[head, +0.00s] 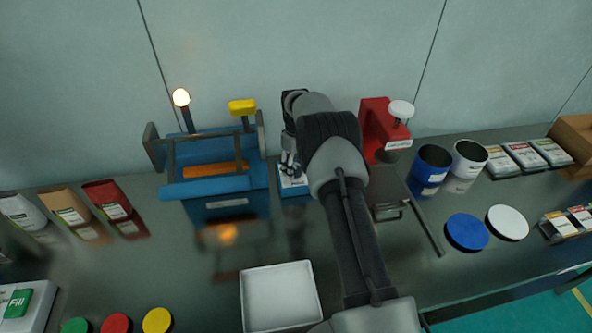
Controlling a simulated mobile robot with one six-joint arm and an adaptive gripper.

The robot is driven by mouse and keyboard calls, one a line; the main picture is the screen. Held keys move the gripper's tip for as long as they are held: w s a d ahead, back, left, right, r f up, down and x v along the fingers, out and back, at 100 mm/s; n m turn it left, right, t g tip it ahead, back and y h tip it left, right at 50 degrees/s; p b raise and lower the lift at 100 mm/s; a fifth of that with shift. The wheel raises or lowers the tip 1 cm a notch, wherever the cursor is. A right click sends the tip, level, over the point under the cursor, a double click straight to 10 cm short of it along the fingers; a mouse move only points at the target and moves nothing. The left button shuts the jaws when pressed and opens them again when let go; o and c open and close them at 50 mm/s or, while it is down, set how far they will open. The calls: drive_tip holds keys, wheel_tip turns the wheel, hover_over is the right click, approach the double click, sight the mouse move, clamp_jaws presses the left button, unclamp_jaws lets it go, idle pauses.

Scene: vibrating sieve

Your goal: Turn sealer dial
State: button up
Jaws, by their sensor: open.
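The blue machine (215,185) at the back left, which looks like the sealer, has an orange bar (215,169), a yellow handle (242,107) and a lit lamp (181,97). A small blue block with a pale top (293,185) stands just to its right. My gripper (291,170) points down over this block, open, with its fingers close to the pale top. I cannot tell whether they touch it. A dial is not clearly visible; the gripper and arm cover part of this area.
A red device with a white knob (401,109) stands right of my arm. Blue (431,170) and white (469,158) cups and lids lie farther right. A white tray (280,297) is at the front. Pouches (108,200) stand left. The dark table between is mostly clear.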

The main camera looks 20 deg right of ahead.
drive_tip(key=shift+f, duration=0.55)
drive_tip(key=c, duration=1.1)
